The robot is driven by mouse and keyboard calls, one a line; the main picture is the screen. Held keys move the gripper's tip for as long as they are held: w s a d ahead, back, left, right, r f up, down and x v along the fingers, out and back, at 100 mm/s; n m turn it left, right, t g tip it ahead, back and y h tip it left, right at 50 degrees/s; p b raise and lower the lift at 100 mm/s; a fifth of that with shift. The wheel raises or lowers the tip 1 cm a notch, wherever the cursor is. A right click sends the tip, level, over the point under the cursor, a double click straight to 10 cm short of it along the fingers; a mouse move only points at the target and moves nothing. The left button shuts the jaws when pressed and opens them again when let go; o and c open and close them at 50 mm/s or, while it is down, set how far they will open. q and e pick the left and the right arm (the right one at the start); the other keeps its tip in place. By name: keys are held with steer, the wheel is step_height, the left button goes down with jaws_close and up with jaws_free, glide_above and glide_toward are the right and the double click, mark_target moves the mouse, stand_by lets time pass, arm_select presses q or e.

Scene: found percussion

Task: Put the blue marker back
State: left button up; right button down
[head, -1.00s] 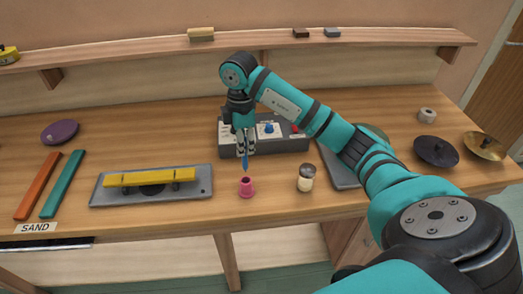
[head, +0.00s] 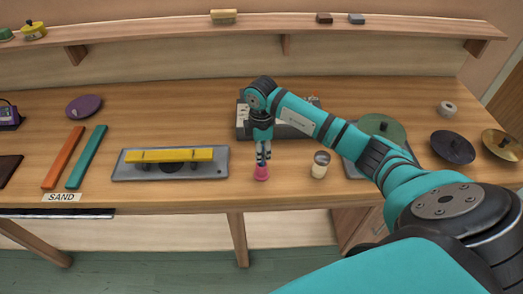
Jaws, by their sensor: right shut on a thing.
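My right gripper (head: 263,158) points straight down just above the small pink cup (head: 261,174) near the front of the bench. It is shut on the blue marker, of which hardly anything shows between the fingers and the cup. The marker's lower end seems to be inside the cup or at its mouth; I cannot tell how deep. The cup stands upright. My left gripper is out of view.
A small jar (head: 320,165) stands close to the right of the cup. A grey tray (head: 130,172) with a yellow bar (head: 170,155) lies to its left. A grey control box (head: 243,125) is behind my gripper. Dark (head: 452,147) and brass (head: 503,145) discs lie at right.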

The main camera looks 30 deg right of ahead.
steer(key=c, duration=1.3)
jaws_free()
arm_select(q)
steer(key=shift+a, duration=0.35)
arm_select(e)
step_height(320, 180, up, 12)
steer(key=b, duration=0.3)
steer(key=shift+w+f, duration=0.1)
steer(key=shift+f, duration=0.15)
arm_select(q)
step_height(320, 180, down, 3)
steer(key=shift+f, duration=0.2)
arm_select(e)
steer(key=shift+r, duration=0.4)
